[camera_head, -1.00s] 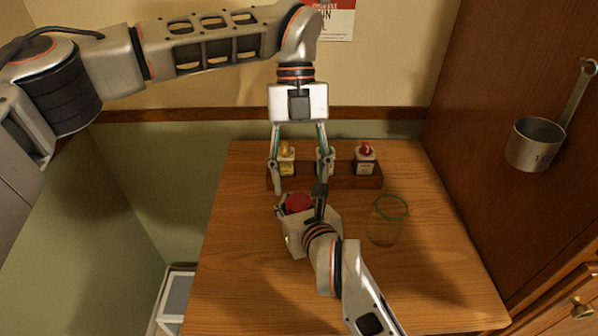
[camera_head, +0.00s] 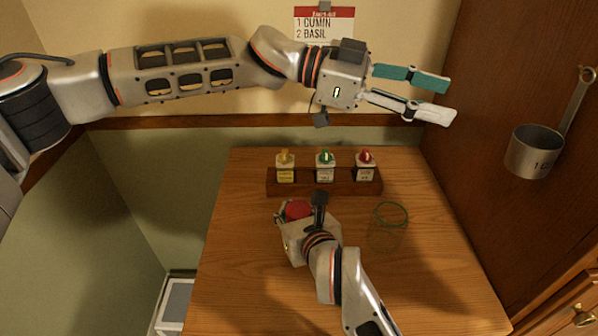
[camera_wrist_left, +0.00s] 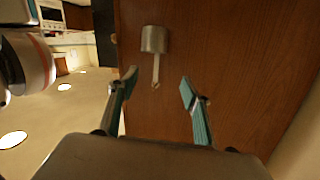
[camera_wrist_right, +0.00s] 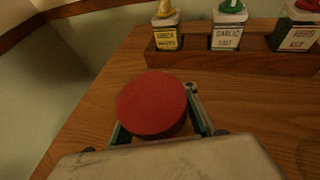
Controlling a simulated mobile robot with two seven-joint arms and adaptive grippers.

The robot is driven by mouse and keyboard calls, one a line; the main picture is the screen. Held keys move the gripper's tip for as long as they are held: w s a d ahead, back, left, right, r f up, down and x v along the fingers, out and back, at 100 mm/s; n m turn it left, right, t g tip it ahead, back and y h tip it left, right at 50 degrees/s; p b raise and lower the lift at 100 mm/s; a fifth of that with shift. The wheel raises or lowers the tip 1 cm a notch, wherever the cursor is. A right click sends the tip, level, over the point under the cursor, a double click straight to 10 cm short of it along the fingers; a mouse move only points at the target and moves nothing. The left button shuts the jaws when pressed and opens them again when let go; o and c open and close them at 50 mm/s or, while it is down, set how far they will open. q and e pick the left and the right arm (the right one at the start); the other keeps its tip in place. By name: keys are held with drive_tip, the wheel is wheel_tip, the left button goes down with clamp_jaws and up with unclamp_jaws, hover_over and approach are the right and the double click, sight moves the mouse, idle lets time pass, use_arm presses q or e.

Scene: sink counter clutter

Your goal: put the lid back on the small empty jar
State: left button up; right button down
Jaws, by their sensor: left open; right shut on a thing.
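A clear jar with a green rim (camera_head: 388,228) stands upright on the right side of the wooden counter; it looks empty. A round red lid (camera_head: 298,209) is at my right gripper (camera_head: 295,213), left of the jar. In the right wrist view the lid's flat red top (camera_wrist_right: 152,104) faces up between the fingers, which are shut on it. Whether anything sits under the lid is hidden. My left gripper (camera_head: 445,100) is open and empty, high above the counter near the back wall, pointing right. The left wrist view shows its spread fingers (camera_wrist_left: 158,84) with nothing between them.
A wooden rack (camera_head: 312,186) at the counter's back holds a yellow-topped bottle (camera_head: 285,170), a green-topped one (camera_head: 325,169) and a red-topped one (camera_head: 365,168). A metal measuring cup (camera_head: 533,152) hangs on the right cabinet. The counter between lid and jar is clear.

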use_arm(q)
drive_tip(key=w+d+r+n+t+h, duration=0.2)
drive_tip(key=w+r+n+t, duration=0.4)
drive_tip(key=w+n+t, duration=0.45)
drive_tip(key=w+a+f+n+t+y, duration=0.3)
drive_tip(key=w+a+f+n+y, duration=0.3)
drive_tip(key=n, duration=0.6)
drive_tip(key=s+a+f+n+g+y, duration=0.2)
drive_tip(key=s+a+f+y, duration=0.15)
drive_tip(key=f, duration=0.25)
drive_tip(key=s+a+f+n+g+y, duration=0.2)
drive_tip(key=a+f+n+y, duration=0.15)
drive_tip(key=f, duration=0.25)
drive_tip(key=s+a+g+y, duration=0.1)
drive_tip(key=s+a, duration=0.1)
drive_tip(key=s, duration=0.1)
drive_tip(key=s+a+f+g+y, duration=0.1)
drive_tip(key=s+a+g+y, duration=0.1)
drive_tip(key=s+a, duration=0.1)
drive_tip(key=s+a+f+g+y, duration=0.1)
drive_tip(key=s+a, duration=0.2)
drive_tip(key=s, duration=0.2)
drive_tip(key=shift+a+f+m+g+y, duration=0.1)
drive_tip(key=shift+f+m+g+y, duration=0.15)
drive_tip(key=shift+m+g+y, duration=0.1)
drive_tip(key=shift+s+a, duration=0.3)
drive_tip(key=shift+s, duration=0.05)
